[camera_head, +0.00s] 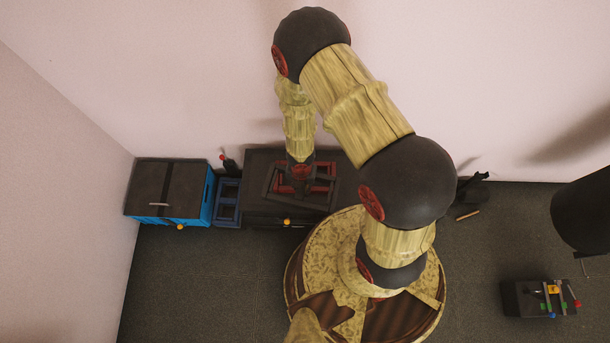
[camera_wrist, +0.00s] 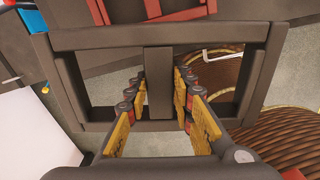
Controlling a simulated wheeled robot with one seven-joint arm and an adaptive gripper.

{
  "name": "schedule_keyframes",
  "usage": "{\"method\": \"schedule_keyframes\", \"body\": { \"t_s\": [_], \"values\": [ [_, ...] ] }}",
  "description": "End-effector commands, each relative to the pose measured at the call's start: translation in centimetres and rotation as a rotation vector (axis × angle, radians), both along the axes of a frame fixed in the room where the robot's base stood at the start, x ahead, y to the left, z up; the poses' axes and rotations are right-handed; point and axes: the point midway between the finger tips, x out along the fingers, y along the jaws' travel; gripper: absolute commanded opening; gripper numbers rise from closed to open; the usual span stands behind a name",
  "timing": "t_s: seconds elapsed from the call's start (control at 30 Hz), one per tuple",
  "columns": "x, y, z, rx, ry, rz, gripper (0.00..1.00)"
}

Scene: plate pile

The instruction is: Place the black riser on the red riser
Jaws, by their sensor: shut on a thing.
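The black riser, a dark rectangular frame with a middle bar (camera_wrist: 110,38), fills much of the wrist view. My gripper (camera_wrist: 160,88) has its yellow-padded fingers on either side of the middle bar and is shut on it. The red riser (camera_wrist: 178,17) shows beyond the black riser at the top of the wrist view, partly cut off. In the head view the red riser (camera_head: 323,180) lies on the dark cabinet, and my gripper (camera_head: 300,175) is over it with the black riser (camera_head: 269,183). Whether the two risers touch cannot be told.
The dark cabinet (camera_head: 255,210) stands against the back wall. A blue riser (camera_head: 228,203) stands to its left, beside a blue cabinet (camera_head: 165,190) with a dark top. A black box with small tools (camera_head: 538,298) is on the floor at right. Open floor lies in front.

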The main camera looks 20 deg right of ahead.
Motion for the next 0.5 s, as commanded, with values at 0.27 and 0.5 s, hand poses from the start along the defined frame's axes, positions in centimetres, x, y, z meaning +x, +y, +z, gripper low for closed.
{"method": "schedule_keyframes", "body": {
  "t_s": [0.27,0.5],
  "values": [
    [-1.4,0.7,-0.8,0.000,-0.001,0.200,0.00],
    [0.6,-0.5,-2.0,0.001,0.001,0.207,0.00]
  ]
}}
